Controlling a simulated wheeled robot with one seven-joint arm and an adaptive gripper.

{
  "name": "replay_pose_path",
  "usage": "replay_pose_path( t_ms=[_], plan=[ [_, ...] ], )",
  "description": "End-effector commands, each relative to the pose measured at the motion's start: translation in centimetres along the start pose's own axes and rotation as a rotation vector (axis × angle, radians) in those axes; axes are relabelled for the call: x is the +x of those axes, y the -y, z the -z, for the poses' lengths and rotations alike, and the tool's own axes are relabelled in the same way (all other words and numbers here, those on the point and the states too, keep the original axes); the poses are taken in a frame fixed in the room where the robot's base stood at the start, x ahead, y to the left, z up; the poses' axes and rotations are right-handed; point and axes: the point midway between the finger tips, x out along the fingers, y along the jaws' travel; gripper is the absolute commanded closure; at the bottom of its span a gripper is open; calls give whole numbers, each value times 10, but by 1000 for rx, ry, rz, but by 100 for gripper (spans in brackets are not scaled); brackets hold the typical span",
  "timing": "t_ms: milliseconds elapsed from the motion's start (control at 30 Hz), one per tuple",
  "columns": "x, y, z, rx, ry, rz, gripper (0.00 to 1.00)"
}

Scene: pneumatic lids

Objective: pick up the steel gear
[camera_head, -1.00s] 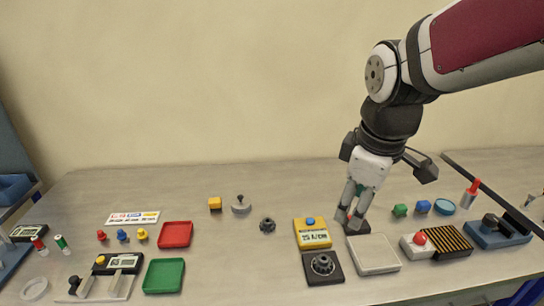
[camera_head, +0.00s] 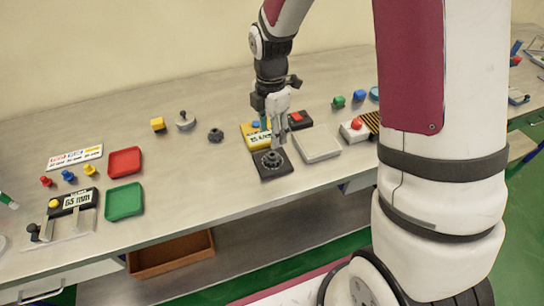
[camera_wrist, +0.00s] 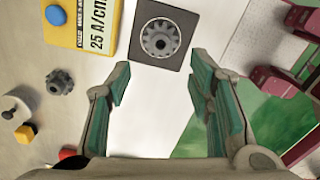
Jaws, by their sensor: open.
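A grey toothed gear (camera_head: 272,159) lies on a square black plate (camera_head: 265,174) near the table's front edge. In the wrist view this gear (camera_wrist: 159,39) sits at the top middle on its plate. A second, darker, loose gear (camera_head: 216,135) lies on the bare table further left; it also shows at the left of the wrist view (camera_wrist: 60,81). I cannot tell by material which is steel. My gripper (camera_head: 279,142) is open and points down close above and behind the plated gear. In the wrist view nothing is between its green-padded fingers (camera_wrist: 161,80).
A yellow meter (camera_head: 253,138) stands right behind the black plate. A white tray (camera_head: 316,143) and a black box with a red button (camera_head: 299,119) are to the right. Red (camera_head: 124,162) and green (camera_head: 124,202) trays lie left. The table between them and the plate is clear.

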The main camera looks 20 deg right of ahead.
Motion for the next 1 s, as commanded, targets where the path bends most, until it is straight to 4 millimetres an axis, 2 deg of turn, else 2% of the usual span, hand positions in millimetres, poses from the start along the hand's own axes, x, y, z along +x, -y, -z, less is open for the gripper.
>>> replay_pose_path(
  t_ms=[100, 367, 700, 1000],
  plan=[
    [18, 1, 0, 0, -1, 3, 52],
    [35, 1, 0, 1, 0, 1, 52],
    [75, 2, -4, 3, -1, 2, 52],
    [82, 1, -4, 1, 0, -1, 52]
  ],
)
